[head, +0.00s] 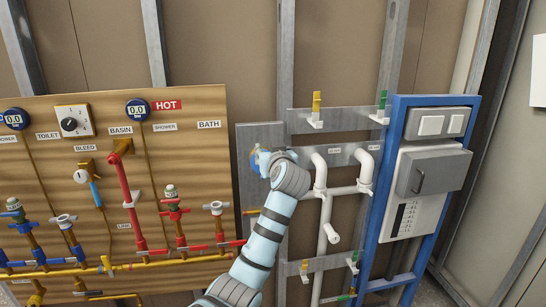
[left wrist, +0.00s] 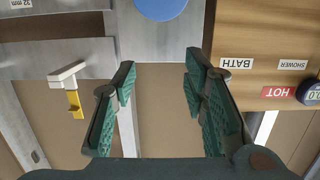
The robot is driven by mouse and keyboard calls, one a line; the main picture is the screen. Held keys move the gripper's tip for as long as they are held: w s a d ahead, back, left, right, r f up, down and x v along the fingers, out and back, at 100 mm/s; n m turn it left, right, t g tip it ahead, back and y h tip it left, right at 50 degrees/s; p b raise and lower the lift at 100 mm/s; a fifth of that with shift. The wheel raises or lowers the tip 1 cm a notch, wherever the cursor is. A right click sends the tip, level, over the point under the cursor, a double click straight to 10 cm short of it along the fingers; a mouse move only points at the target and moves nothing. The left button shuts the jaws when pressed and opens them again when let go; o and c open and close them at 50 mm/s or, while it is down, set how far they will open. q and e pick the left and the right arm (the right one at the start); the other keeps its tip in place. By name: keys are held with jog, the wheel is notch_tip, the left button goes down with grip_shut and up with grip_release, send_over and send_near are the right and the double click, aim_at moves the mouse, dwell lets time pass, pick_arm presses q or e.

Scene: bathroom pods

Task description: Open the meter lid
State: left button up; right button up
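A round blue disc, which looks like the meter lid (left wrist: 160,8), shows partly at the top edge of the left wrist view, on a grey metal plate (left wrist: 165,42). It looks closed. In the head view only a bit of blue (head: 262,157) shows beside my wrist, against the grey plate (head: 258,133). My left gripper (left wrist: 160,75) is open and empty, its two dark green fingers spread wide. The disc is beyond the fingertips, and I see no contact. In the head view my wrist hides most of this gripper. My right gripper is not in view.
A wooden board (head: 90,110) with valves and gauges stands left of my arm. White pipes (head: 325,205) are close on its right. Farther right, a blue frame (head: 384,180) holds a grey box (head: 433,173) with a handle. A yellow-handled valve (left wrist: 73,98) hangs nearby.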

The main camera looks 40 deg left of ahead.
pick_arm(q)
jog(key=v, duration=0.6)
jog(key=shift+s+d, duration=0.25)
jog(key=shift+a, duration=0.15)
